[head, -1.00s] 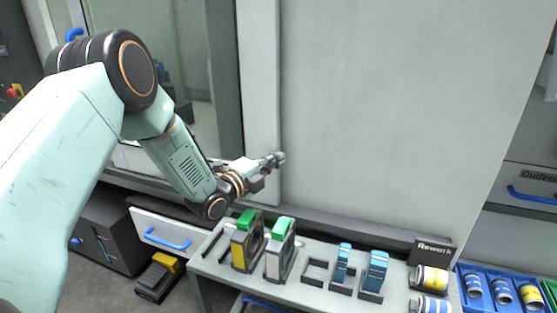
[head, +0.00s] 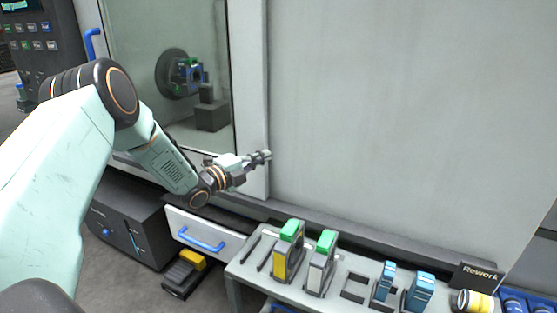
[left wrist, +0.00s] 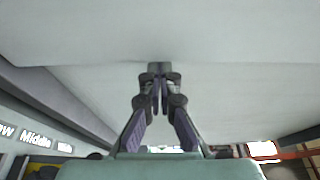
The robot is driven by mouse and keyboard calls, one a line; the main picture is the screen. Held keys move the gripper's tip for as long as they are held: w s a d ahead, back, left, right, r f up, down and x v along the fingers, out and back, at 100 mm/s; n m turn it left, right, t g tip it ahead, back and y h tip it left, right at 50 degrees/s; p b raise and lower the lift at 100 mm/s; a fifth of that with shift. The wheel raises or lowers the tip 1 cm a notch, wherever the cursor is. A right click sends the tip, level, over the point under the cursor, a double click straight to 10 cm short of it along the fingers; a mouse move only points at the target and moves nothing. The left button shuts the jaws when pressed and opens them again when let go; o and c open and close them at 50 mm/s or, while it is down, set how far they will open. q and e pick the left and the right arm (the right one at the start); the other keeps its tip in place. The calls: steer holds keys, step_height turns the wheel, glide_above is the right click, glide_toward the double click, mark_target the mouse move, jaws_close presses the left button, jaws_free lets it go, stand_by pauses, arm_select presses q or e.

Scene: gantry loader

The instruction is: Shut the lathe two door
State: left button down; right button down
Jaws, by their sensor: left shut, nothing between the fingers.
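The lathe door (head: 249,100) is a pale framed panel with a large window. A blue handle (head: 93,45) is on its left side. My left gripper (head: 264,156) is shut and empty, at the right edge of the frame. I cannot tell if its fingertips touch the edge. In the left wrist view the closed fingers (left wrist: 158,78) point at a pale grey surface (left wrist: 230,85). A chuck (head: 178,74) shows behind the window. How far the door is shut is unclear. My right gripper is not in view.
A bench (head: 255,275) below holds green-topped and blue items in slots, with a Rework sign (head: 478,273) at right. A drawer with a blue handle (head: 201,239) is left of it. A wide grey panel (head: 390,110) fills the right. A control panel (head: 35,60) stands far left.

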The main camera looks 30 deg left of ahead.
mark_target(258, 151)
arm_select(q)
steer(key=a, duration=0.3)
steer(key=shift+s+r, duration=0.1)
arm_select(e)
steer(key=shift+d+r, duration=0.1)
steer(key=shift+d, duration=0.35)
